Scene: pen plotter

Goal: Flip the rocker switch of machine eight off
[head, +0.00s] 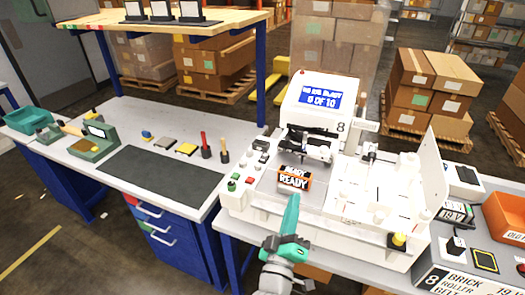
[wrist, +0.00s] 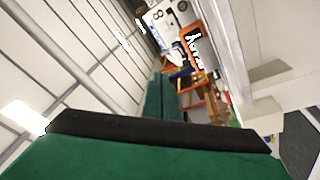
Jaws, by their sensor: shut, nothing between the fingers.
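Machine eight (head: 290,110) is a white plotter on the right-hand bench, with a black "8" on its side and a lit blue screen. The "8" also shows on the machine in the wrist view (wrist: 158,16). Small dark controls (head: 262,158) and green and red buttons (head: 240,180) sit along its left side. I cannot tell which control is the rocker switch, nor its position. My gripper (head: 294,200) is teal, shut and empty, pointing upward in front of the machine, below the orange READY sign. Its fingers (wrist: 165,95) lie together in the wrist view.
The READY sign (head: 294,179) stands close beyond my fingertips. An orange bin (head: 505,222) is farther right. The left bench holds a dark mat (head: 160,172) and upright tools (head: 215,150).

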